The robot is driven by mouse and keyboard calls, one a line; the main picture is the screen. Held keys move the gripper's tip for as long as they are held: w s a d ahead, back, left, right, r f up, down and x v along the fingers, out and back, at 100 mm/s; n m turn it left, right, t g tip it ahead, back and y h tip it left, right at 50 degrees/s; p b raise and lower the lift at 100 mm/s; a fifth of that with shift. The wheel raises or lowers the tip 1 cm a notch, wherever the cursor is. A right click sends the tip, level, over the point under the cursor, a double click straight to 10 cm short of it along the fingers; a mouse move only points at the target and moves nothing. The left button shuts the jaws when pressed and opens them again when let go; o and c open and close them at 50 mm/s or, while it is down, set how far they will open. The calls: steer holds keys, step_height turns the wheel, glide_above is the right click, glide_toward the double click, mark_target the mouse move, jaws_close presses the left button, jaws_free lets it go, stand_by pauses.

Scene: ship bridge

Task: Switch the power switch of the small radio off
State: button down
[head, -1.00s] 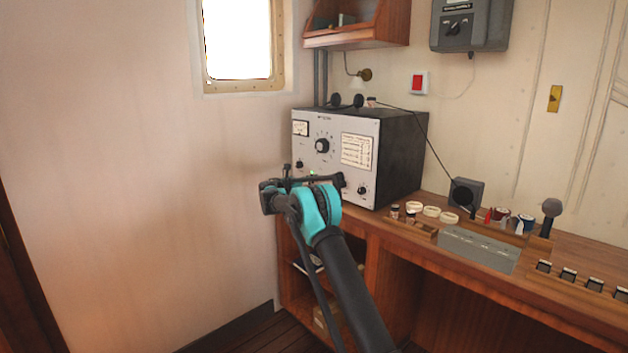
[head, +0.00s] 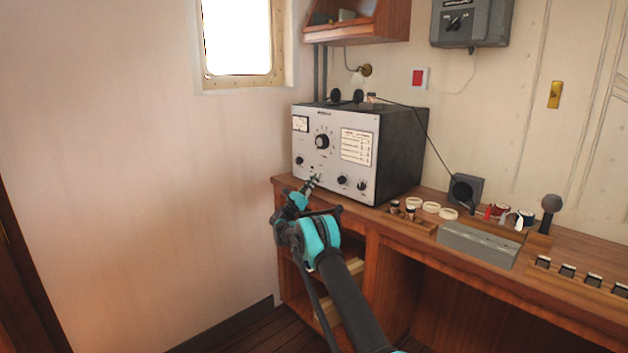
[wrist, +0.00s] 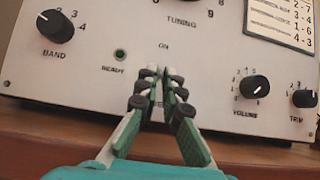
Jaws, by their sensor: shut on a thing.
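The small radio (head: 335,150) is a grey-fronted box with a black case on the wooden desk. Its front panel (wrist: 190,45) fills much of the wrist view, with an "ON" label above my fingertips. My gripper (wrist: 161,76) is shut at the lower middle of this panel; it also shows in the head view (head: 314,181). The fingers cover the power switch, so its lever position cannot be told. The READY lamp (wrist: 120,55), left of the fingertips, looks dark green and unlit.
The BAND knob (wrist: 55,26) is left of my fingers, and the VOLUME (wrist: 254,87) and TRIM (wrist: 304,97) knobs are to the right. The desk (head: 400,222) runs right with jars, a grey box (head: 478,245) and a microphone (head: 550,205).

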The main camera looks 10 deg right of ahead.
steer(key=shift+f+t+h, duration=0.2)
steer(key=shift+t+h, duration=0.1)
steer(key=shift+h, duration=0.1)
steer(key=c, duration=1.7)
jaws_free()
steer(key=shift+v, duration=3.7)
